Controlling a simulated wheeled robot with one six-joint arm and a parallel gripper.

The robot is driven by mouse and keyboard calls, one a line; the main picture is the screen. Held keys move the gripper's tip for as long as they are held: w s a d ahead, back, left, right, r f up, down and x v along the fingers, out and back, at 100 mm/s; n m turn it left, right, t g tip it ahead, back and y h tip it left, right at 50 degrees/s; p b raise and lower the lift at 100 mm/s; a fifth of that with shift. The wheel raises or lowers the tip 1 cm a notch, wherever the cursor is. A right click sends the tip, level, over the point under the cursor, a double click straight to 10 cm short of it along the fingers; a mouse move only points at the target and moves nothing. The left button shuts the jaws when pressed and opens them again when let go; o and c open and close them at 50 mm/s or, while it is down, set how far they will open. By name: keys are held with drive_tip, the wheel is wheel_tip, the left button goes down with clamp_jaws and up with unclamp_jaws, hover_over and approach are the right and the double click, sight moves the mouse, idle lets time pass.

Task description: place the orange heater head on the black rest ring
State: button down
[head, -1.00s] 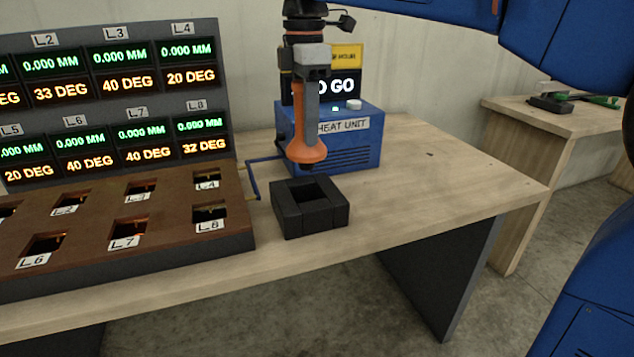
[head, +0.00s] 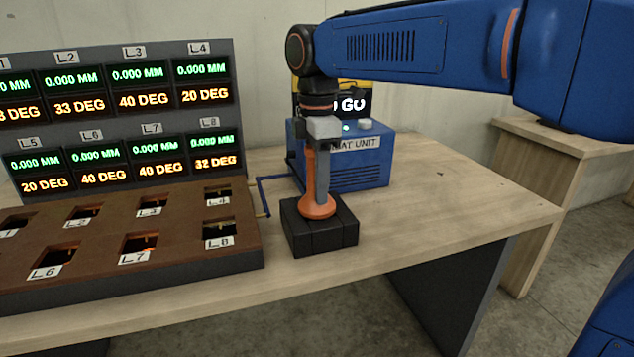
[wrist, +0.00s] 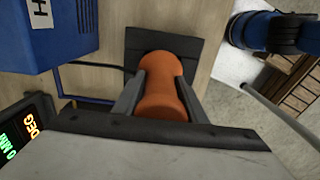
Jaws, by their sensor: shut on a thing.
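The orange heater head (head: 309,188) is upright, held in my gripper (head: 318,185), which is shut on it. Its wide lower end is at the black rest ring (head: 322,238), a square black block with an opening in its top. The flange covers the opening; I cannot tell whether it touches or hovers just above. In the wrist view the orange heater head (wrist: 163,88) is between the two grey fingers (wrist: 163,100), with the black rest ring (wrist: 185,48) behind its far end.
The blue heat unit (head: 350,170) stands just behind the ring. A brown panel of labelled slots (head: 110,230) with a display board (head: 120,105) is to the left. The wooden table (head: 440,215) is clear to the right.

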drive_tip(key=c, duration=1.1)
unclamp_jaws()
drive_tip(key=shift+f, duration=0.1)
wheel_tip(320, 180, up, 12)
drive_tip(key=shift+r, duration=0.15)
drive_tip(key=shift+s, duration=0.1)
